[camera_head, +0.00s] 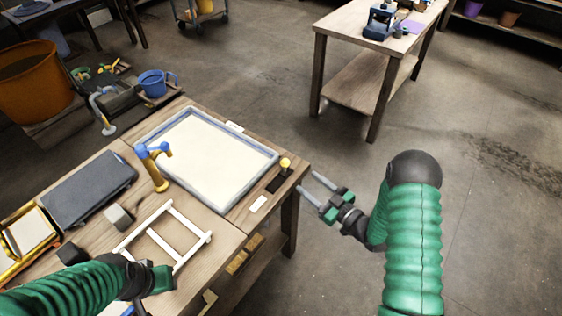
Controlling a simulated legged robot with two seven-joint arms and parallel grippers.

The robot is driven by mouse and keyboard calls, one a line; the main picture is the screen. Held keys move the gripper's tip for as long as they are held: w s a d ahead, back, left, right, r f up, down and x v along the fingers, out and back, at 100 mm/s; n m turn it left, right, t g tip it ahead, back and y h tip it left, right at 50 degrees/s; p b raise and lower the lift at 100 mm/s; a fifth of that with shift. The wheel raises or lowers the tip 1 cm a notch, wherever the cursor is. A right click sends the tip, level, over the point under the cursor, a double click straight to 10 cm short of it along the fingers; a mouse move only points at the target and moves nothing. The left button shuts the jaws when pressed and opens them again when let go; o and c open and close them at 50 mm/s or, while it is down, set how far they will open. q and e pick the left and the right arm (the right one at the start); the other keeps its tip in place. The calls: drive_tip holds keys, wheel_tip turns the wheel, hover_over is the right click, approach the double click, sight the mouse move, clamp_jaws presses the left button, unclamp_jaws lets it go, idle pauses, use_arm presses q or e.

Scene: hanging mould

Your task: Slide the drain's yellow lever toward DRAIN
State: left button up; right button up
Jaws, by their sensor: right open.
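The drain's yellow lever (285,162) is a small round yellow knob at the table's right corner, beside the tray. It stands at the far end of a dark slotted plate (277,182). My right gripper (310,183) is open and empty, just right of the lever and apart from it, its two fingers pointing toward the table edge. My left gripper (150,290) is at the bottom left, near a white frame; its fingertips are not clear. A white label (258,204) lies near the plate and another (235,127) behind the tray; their writing is too small to read.
A blue-rimmed tray (243,193) of pale liquid fills the table's right part. A blue and brass tap (153,167) stands at its left. A white frame (163,238) lies in front. Floor is clear right of the table; another bench (340,25) stands behind.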

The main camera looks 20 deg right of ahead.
sight(284, 160)
drive_tip(key=x, duration=0.7)
drive_tip(key=shift+a+r, duration=0.15)
drive_tip(key=shift+a, duration=0.3)
drive_tip(key=w, duration=0.3)
drive_tip(key=w+a, duration=0.1)
drive_tip(key=w, duration=0.2)
drive_tip(key=shift+w+a+f, duration=0.1)
drive_tip(key=shift+w+f, duration=0.05)
drive_tip(key=shift+f, duration=0.1)
drive_tip(key=shift+w+a, duration=0.25)
drive_tip(key=shift+w, duration=0.05)
drive_tip(key=shift+w+a+r, duration=0.1)
drive_tip(key=shift+w+a, duration=0.05)
drive_tip(key=shift+a, duration=0.5)
drive_tip(key=shift+c, duration=0.8)
drive_tip(key=shift+d, duration=0.4)
drive_tip(key=c, duration=0.7)
clamp_jaws()
use_arm(q)
drive_tip(key=shift+a+f, duration=0.1)
drive_tip(key=shift+a, duration=0.35)
use_arm(e)
drive_tip(key=shift+a, duration=0.1)
